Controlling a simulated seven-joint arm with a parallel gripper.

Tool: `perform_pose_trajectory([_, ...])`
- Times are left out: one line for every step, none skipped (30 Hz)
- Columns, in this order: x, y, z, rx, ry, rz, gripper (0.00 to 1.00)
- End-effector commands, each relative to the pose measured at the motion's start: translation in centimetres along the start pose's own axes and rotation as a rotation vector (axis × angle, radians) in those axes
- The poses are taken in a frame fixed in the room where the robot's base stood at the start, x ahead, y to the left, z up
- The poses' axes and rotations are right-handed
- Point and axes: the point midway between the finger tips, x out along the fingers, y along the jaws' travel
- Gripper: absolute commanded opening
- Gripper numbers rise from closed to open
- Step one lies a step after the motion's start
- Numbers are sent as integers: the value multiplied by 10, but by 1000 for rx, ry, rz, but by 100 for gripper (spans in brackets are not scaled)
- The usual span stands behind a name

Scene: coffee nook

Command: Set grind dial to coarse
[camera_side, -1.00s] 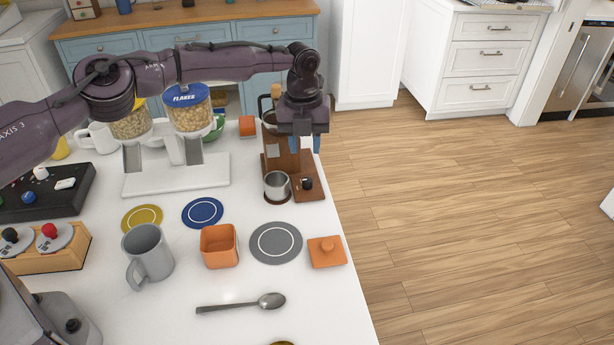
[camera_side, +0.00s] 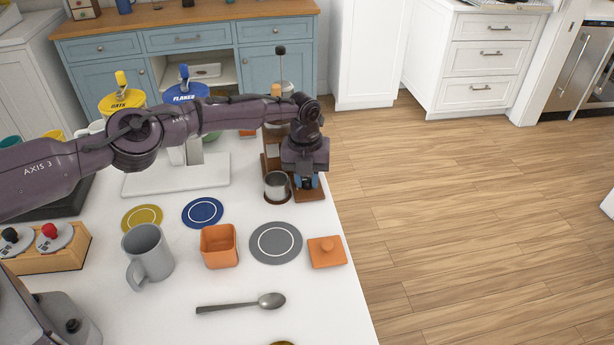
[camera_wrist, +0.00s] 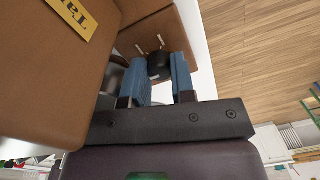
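The coffee grinder (camera_side: 271,152) is a brown wooden body on a brown base near the counter's right edge, with a crank on top. Its grind dial (camera_wrist: 158,65) is a small black knob on the base, with pale tick marks beside it in the wrist view. My gripper (camera_side: 308,183) points down at the base's right part and hides the dial in the side view. In the wrist view my gripper's blue fingers (camera_wrist: 160,72) lie on either side of the dial, close against it. The dial's exact setting is not readable. A metal cup (camera_side: 277,185) stands on the base, left of my gripper.
The grinder body (camera_wrist: 50,60) with a yellow label stands close beside my fingers in the wrist view. A grey coaster (camera_side: 262,258), orange lid (camera_side: 327,253) and orange box (camera_side: 219,247) lie in front. The cereal dispenser (camera_side: 160,185) stands to the left. The floor beyond the counter's right edge is clear.

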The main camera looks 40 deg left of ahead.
Motion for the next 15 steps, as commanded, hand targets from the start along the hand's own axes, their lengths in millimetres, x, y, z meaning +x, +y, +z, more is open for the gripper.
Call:
perform_pose_trajectory([0,0,0,0,0,1,10])
perform_pose_trajectory([0,0,0,0,0,1,3])
perform_pose_trajectory([0,0,0,0,0,1,0])
perform_pose_trajectory([0,0,0,0,0,1,0])
perform_pose_trajectory([0,0,0,2,1,1,0])
perform_pose_trajectory([0,0,0,10,1,1,0])
perform_pose_trajectory([0,0,0,24,2,1,0])
perform_pose_trajectory([0,0,0,42,2,1,0])
perform_pose_trajectory([0,0,0,69,4,1,0])
perform_pose_trajectory([0,0,0,87,5,1,1])
perform_pose_trajectory([0,0,-1,103,6,2,1])
perform_pose_trajectory([0,0,-1,120,7,2,1])
perform_pose_trajectory([0,0,-1,128,7,2,1])
perform_pose_trajectory([0,0,-1,132,7,3,1])
perform_pose_trajectory([0,0,-1,135,7,3,1])
